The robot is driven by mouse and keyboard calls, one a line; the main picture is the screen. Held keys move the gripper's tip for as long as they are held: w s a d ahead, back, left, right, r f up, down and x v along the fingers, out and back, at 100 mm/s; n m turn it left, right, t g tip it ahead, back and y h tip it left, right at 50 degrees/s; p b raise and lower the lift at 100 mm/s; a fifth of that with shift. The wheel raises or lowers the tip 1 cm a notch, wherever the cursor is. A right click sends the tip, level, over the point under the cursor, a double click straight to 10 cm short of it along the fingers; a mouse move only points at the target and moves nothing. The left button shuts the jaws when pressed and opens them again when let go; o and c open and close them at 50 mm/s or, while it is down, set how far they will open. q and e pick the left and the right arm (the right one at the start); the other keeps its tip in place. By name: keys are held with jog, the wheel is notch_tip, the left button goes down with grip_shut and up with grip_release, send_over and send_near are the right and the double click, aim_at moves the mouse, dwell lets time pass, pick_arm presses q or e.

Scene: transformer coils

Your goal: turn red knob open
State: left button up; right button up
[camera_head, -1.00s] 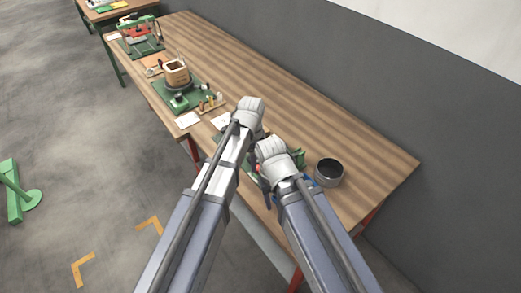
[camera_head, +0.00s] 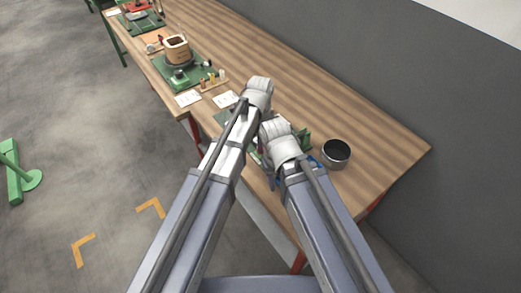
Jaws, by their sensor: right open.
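I cannot make out a red knob; my arms cover much of the bench's near part. A green fixture (camera_head: 304,140) shows partly behind my right wrist. My right gripper (camera_head: 271,181) is a small dark shape below the white wrist, at the bench's front edge beside the fixture. It is open, and I see nothing held in it. My left arm reaches in to a white wrist just left of the right one; its gripper is hidden behind the arm.
A wooden bench (camera_head: 370,150) runs along a grey wall. A dark round pot (camera_head: 336,153) stands right of my right wrist. A coil (camera_head: 177,50) on a green base, small pegs (camera_head: 212,80) and white cards (camera_head: 188,98) lie farther left. The bench's back strip is clear.

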pick_arm(q)
notch_tip(320, 180, down, 3)
jog(key=shift+f+b, duration=0.15)
jog(key=shift+b, duration=0.95)
pick_arm(e)
notch_tip(320, 180, down, 3)
jog(key=shift+f, duration=0.1)
pick_arm(q)
grip_shut()
